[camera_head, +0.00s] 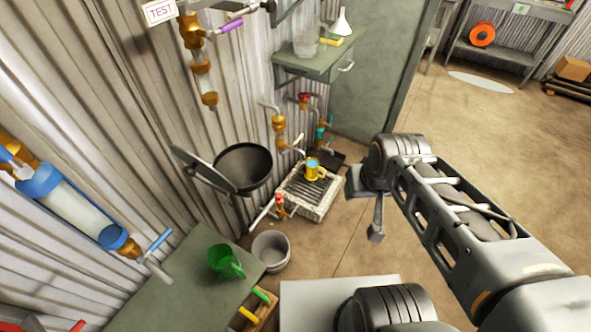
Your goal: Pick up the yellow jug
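The yellow jug (314,168) stands upright on the slotted grate of a low stone-like drain block (324,208) by the corrugated wall. Its inside looks blue. My arm reaches in from the lower right. The end of my arm, with my gripper (376,234), hangs down to the right of the jug in the picture and is apart from it. The fingers are too small and too dark to tell whether they are open or shut.
A green jug (226,262) stands on a grey bench (195,285) at lower left. Open floor (440,120) lies right.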

